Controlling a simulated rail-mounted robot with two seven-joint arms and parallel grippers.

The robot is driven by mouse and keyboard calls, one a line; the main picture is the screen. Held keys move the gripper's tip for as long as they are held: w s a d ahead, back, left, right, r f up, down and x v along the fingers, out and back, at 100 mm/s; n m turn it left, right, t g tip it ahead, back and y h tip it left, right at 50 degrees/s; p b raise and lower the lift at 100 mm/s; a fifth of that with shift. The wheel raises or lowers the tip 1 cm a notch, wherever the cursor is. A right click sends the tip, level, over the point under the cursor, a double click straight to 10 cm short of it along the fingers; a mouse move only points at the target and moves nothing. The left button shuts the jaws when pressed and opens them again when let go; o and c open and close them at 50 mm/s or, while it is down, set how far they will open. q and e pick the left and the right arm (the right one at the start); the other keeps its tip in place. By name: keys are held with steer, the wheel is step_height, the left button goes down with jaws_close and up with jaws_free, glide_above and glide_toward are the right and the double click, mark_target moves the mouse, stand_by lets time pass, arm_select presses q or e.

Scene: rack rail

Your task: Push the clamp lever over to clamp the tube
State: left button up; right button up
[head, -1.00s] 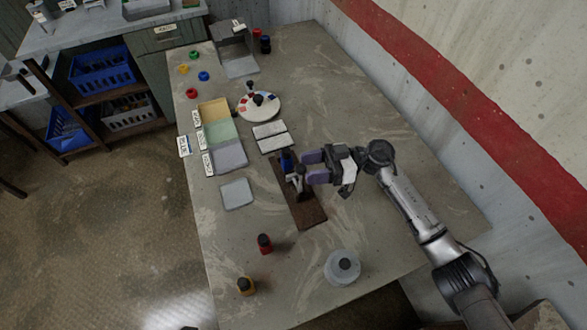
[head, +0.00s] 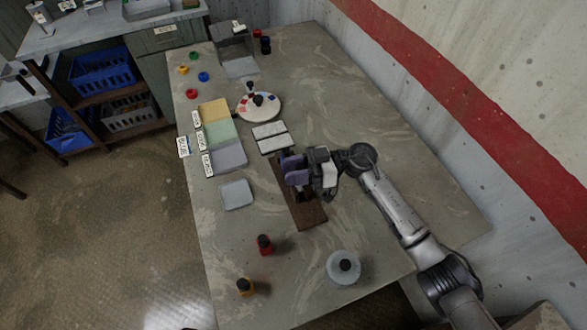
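A dark brown base board (head: 309,214) lies on the table, with the clamp on it. The clamp and its lever are mostly hidden under my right gripper (head: 293,171); a small dark metal part shows just below the fingers. The blue tube, too, is largely covered, with only a trace at the upper finger. My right gripper's purple fingers look apart, one above the other in the picture, over the clamp. I cannot tell whether they touch the lever. My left gripper is not in view.
On the table (head: 375,225) stand a grey round container (head: 343,268), a red bottle (head: 265,245) and a yellow bottle (head: 245,287). A white disc (head: 262,107), pale blocks (head: 270,138) and coloured trays (head: 228,155) lie beyond. The table right of the disc is clear.

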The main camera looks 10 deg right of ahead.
jaws_close()
steer(key=shift+s+d+r+n+p, duration=0.1)
steer(key=shift+s+d+n+p, duration=0.1)
steer(key=shift+s+n+p, duration=0.5)
steer(key=shift+s+d+f+n+y+p, duration=0.15)
steer(key=shift+s+f+n, duration=0.1)
steer(key=shift+s+n, duration=0.4)
steer(key=shift+s+d+f+n+y+p, duration=0.15)
steer(key=shift+s+n, duration=0.25)
steer(key=shift+n, duration=0.4)
steer(key=shift+s+d+f+n+y+p, duration=0.1)
steer(key=shift+s+d+f+n+p, duration=0.15)
steer(key=shift+s+n, duration=0.4)
steer(key=shift+w, duration=0.1)
jaws_free()
steer(key=o, duration=0.4)
steer(key=shift+d, duration=0.1)
